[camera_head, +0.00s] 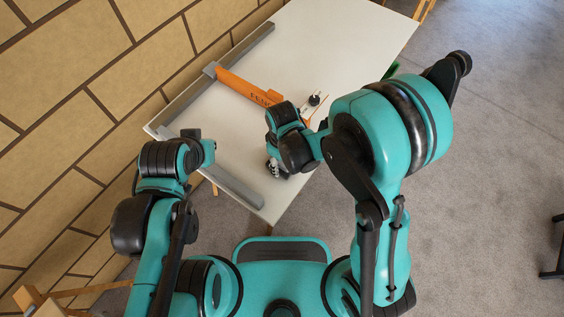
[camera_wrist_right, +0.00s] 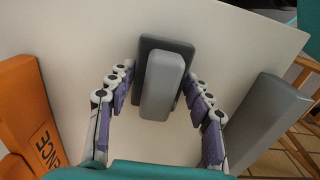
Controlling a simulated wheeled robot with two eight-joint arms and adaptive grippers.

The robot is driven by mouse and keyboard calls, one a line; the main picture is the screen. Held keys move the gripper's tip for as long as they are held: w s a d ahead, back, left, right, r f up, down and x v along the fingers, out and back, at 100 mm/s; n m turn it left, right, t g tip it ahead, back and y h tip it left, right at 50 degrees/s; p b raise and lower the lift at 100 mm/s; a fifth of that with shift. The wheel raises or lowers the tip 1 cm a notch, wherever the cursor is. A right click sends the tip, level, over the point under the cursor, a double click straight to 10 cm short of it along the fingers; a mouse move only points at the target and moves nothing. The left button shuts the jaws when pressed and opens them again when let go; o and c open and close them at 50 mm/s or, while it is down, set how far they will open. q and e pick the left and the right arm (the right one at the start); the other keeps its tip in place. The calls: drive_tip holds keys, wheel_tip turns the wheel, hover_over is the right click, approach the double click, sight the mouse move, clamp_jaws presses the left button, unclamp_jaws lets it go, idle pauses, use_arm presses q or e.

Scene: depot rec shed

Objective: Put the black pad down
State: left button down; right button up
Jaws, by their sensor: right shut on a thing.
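The black pad (camera_wrist_right: 148,43) shows in the right wrist view as a dark flat plate with a long grey grip block (camera_wrist_right: 163,85) on top. My right gripper (camera_wrist_right: 159,82) has its two purple-padded fingers on either side of the block and is shut on it. Whether the pad touches the white table (camera_wrist_right: 90,50) or hangs just above it, I cannot tell. In the head view my right gripper (camera_head: 276,167) is low over the near end of the table, and the pad is hidden there. My left gripper (camera_head: 208,148) is over the table's left side; its fingers are not clear.
An orange bar (camera_head: 240,87) lettered "FENCE" lies across the table. Grey rails run along the far left edge (camera_head: 245,48) and the near left end (camera_head: 232,186). A small white piece with a black knob (camera_head: 314,99) is beyond my right gripper. The table's far part is clear.

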drive_tip(key=shift+f, duration=0.1)
drive_tip(key=o, duration=0.9)
drive_tip(key=shift+f, duration=0.1)
drive_tip(key=o, duration=0.4)
drive_tip(key=shift+o, duration=0.2)
drive_tip(key=shift+r, duration=0.45)
wheel_tip(320, 180, up, 12)
drive_tip(key=p, duration=0.5)
drive_tip(key=s+d+r+m+t, duration=0.2)
drive_tip(key=d+r+m, duration=0.3)
drive_tip(key=d, duration=0.4)
drive_tip(key=s+d+r+m+t, duration=0.3)
drive_tip(key=d+r+m+t, duration=0.2)
drive_tip(key=d+r, duration=0.2)
drive_tip(key=shift+d+r+m, duration=0.2)
drive_tip(key=shift+d+m, duration=0.2)
drive_tip(key=shift+d, duration=0.5)
